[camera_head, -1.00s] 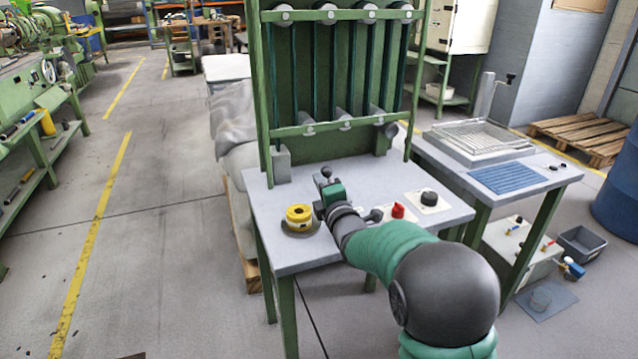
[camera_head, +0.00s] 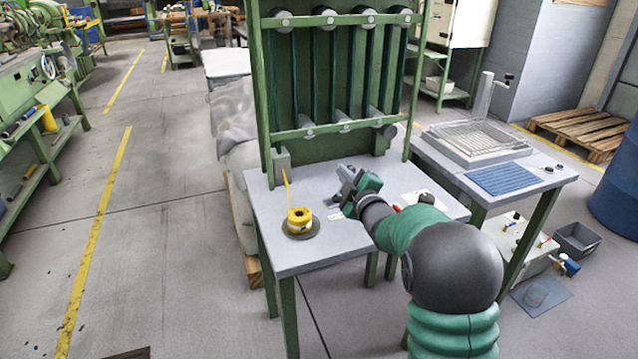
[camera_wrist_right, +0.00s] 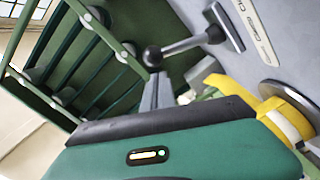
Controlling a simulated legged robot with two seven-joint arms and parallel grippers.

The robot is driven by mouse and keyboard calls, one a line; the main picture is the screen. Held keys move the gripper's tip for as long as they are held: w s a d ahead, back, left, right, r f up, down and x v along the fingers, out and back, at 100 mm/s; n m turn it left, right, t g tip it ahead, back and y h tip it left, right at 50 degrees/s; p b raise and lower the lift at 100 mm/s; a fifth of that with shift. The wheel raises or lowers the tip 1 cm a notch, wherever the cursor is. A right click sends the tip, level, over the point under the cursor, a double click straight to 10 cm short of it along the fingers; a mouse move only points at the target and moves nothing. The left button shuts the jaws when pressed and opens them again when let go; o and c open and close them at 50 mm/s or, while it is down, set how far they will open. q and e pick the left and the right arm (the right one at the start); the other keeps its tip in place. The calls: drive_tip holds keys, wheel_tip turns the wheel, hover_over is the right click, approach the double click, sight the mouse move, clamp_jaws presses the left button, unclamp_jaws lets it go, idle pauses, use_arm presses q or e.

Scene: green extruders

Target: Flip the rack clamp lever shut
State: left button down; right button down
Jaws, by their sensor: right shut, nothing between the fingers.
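The rack clamp lever is clearest in the right wrist view: a grey rod with a dark ball knob (camera_wrist_right: 153,56) and a pivot block beside a printed label plate (camera_wrist_right: 245,28). In the head view the label plate (camera_head: 333,217) lies on the table, and the lever is mostly hidden by my gripper. My right gripper (camera_head: 345,180) is shut and empty, beside the lever above the table. Its grey fingertips (camera_wrist_right: 155,92) show close to the ball in the wrist view; I cannot tell whether they touch. My left gripper is out of view.
A yellow spool (camera_head: 299,217) sits on a dark round base left of my gripper, with a thin yellow strip rising from it. The green rack (camera_head: 340,129) stands at the table's back. A red knob (camera_head: 397,208) is partly hidden by my arm. The table's front left is clear.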

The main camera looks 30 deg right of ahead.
drive_tip(key=shift+s+d, duration=0.15)
drive_tip(key=shift+d, duration=0.35)
idle(0.4)
